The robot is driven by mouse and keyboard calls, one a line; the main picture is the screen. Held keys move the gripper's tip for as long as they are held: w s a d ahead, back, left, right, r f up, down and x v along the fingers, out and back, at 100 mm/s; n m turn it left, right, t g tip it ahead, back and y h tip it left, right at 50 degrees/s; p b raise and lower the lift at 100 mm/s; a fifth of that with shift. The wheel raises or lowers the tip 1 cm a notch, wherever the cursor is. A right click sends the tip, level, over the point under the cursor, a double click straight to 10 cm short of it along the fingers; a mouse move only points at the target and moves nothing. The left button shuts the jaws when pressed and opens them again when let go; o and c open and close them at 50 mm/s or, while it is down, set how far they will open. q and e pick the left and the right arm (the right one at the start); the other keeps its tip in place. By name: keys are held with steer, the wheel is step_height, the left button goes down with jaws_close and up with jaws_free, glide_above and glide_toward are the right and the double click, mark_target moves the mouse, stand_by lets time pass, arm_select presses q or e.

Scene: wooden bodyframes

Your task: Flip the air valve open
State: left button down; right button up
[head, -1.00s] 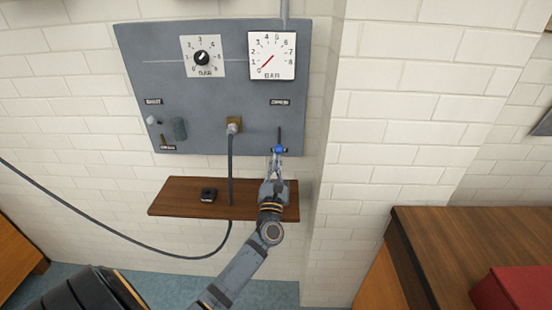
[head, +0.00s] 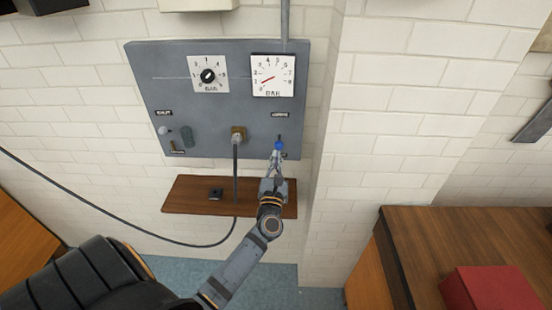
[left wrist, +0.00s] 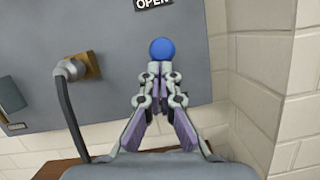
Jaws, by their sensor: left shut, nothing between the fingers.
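The air valve's blue knob (head: 278,145) is at the lower right of the grey wall panel, below a small label (head: 280,114). In the left wrist view, the blue knob (left wrist: 161,48) sits just below the label reading OPEN (left wrist: 154,4). The lever behind the knob is mostly hidden. My left gripper (left wrist: 160,72) is shut and empty, its tips right under the knob and seeming to touch it. In the head view, my left gripper (head: 277,161) reaches up to the knob from below. My right gripper is not in view.
The grey panel (head: 220,120) also bears a pressure gauge (head: 273,75), a regulator knob (head: 208,76) and a hose plug (head: 238,135) with a hanging hose. A wooden shelf (head: 182,196) with a small black object (head: 215,194) is below. A wall corner is close on the right.

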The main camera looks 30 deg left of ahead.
mark_target(276, 144)
arm_select(q)
step_height(276, 144, up, 3)
steer(key=shift+p, duration=0.65)
steer(key=shift+w+a+r+p, duration=0.1)
steer(key=shift+r+p, duration=0.25)
steer(key=shift+r, duration=0.2)
steer(key=shift+w+a+r+p, duration=0.1)
steer(key=shift+r+p, duration=0.2)
steer(key=shift+r, duration=0.65)
